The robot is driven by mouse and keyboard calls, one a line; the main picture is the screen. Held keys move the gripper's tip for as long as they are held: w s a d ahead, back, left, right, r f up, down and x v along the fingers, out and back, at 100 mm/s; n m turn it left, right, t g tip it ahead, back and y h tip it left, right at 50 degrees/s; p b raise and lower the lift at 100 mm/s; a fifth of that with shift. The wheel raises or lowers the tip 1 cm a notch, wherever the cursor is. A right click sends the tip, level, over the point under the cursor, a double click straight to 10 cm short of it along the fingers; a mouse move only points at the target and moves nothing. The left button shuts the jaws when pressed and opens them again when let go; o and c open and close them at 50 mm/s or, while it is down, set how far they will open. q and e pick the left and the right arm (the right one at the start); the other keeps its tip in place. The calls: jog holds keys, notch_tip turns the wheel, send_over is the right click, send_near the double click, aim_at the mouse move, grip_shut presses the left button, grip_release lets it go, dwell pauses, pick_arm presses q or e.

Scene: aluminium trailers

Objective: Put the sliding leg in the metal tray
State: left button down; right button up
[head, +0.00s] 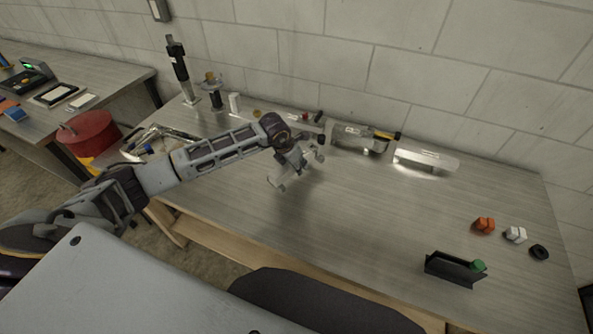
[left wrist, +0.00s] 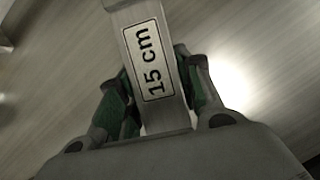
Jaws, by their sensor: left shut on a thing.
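My left gripper (head: 296,160) is above the middle of the workbench. It is shut on a flat metal bar, the sliding leg (left wrist: 148,58), which carries a "15 cm" label and sits between the green-padded fingers in the left wrist view. In the head view, a small pale piece of the leg (head: 277,181) shows below the gripper; the rest is hidden. A shallow metal tray (head: 128,149) holding tools lies at the bench's left end, partly behind my left arm. My right gripper is not in view.
Two shiny metal pieces (head: 425,160) (head: 352,137) lie along the wall. A dark holder with a green knob (head: 453,269) and small orange, white and black parts (head: 484,225) are at the right. Tall tools (head: 179,72) stand back left. The bench's centre front is clear.

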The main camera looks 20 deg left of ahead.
pick_arm(q)
jog(key=shift+f+p, duration=0.4)
jog(key=shift+f, duration=1.35)
jog(key=shift+f, duration=0.15)
jog(key=c, duration=1)
grip_release()
jog(key=shift+o, duration=0.2)
